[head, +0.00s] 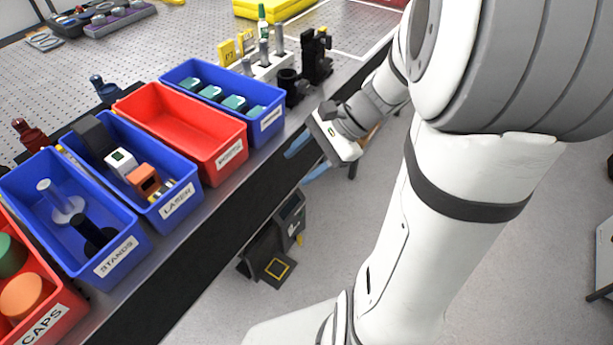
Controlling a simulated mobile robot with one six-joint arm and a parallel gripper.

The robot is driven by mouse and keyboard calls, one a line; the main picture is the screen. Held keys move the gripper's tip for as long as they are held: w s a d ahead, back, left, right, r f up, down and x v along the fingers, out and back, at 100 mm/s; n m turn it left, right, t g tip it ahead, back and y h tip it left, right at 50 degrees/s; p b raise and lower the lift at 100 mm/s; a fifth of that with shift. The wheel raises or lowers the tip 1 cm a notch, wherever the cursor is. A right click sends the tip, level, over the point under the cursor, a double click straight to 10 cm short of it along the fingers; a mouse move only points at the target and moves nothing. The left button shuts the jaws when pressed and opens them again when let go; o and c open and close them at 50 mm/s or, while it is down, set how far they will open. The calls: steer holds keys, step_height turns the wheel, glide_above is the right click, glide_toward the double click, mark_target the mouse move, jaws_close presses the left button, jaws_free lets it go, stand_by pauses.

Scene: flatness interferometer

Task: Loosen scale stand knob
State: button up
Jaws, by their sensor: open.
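My gripper (306,159) hangs beside the front edge of the bench, to the right of the blue bin at the back of the row. Its two blue fingers are spread apart with nothing seen between them. I cannot pick out the scale stand or its knob with certainty. A dark upright fixture (316,58) with small knob-like parts stands on the bench behind my gripper, apart from it. The blue bin labelled STANDS (119,262) is at the lower left and holds a pale post on a round base and a dark piece.
A red bin (228,158) and the LASER bin (178,203) stand in the row along the bench edge. A tool rack (272,68) is at the back. A dark machine (288,222) sits below the bench. Open floor lies to the right.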

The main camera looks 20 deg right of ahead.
steer(key=shift+s+a+f+n+g+h, duration=0.15)
steer(key=shift+s+n+h, duration=0.15)
steer(key=shift+s, duration=0.2)
steer(key=shift+s+a+f+n+g+h, duration=0.1)
steer(key=shift+s+n+g+h, duration=0.1)
steer(key=shift+s+n, duration=0.25)
steer(key=s+r+n+t+h+p, duration=0.2)
steer(key=s+r+n+h+p, duration=0.4)
steer(key=r+n, duration=0.4)
steer(key=shift+s+d+n+h+p, duration=0.15)
steer(key=shift+d+n+h+p, duration=0.15)
steer(key=shift+n+h+p, duration=0.7)
